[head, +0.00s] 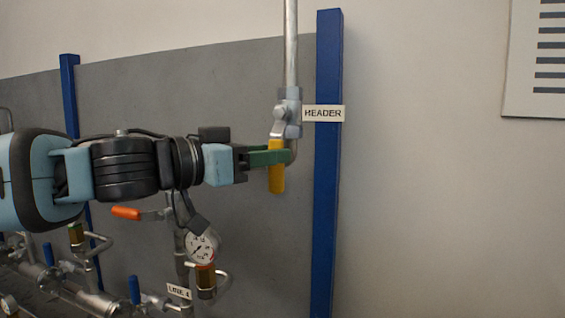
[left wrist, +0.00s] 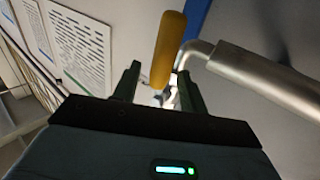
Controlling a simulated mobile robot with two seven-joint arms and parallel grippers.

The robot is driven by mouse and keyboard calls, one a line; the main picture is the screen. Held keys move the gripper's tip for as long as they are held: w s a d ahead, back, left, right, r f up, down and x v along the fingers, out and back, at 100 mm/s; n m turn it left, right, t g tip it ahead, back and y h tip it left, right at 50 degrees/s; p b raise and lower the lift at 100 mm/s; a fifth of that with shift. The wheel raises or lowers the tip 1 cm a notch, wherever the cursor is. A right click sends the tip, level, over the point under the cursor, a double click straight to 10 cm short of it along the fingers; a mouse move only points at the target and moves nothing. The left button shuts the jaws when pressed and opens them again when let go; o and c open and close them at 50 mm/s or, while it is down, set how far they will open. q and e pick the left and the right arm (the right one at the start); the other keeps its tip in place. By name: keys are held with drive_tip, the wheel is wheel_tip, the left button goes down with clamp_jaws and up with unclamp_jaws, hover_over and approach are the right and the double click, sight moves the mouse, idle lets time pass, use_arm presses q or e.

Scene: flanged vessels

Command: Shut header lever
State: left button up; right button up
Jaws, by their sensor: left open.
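The header lever (head: 277,176) is yellow and hangs straight down from the header valve (head: 287,112), in line with the vertical pipe (head: 291,45). A label reading HEADER (head: 323,113) is beside the valve. My left gripper (head: 268,157) reaches in from the left with its green fingers at the lever's upper half. In the left wrist view the lever (left wrist: 168,48) stands between the two open fingers (left wrist: 160,88). I cannot tell whether a finger touches it. My right gripper is not in view.
A blue post (head: 328,200) stands just right of the valve. Below my arm are an orange lever (head: 126,213), a pressure gauge (head: 202,246), a line label (head: 179,291) and several pipes. The wall at right is clear except for a posted chart (head: 535,60).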

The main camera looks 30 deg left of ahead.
use_arm(q)
drive_tip(key=shift+b+x, duration=0.4)
drive_tip(key=shift+x, duration=0.8)
drive_tip(key=shift+c, duration=0.4)
clamp_jaws()
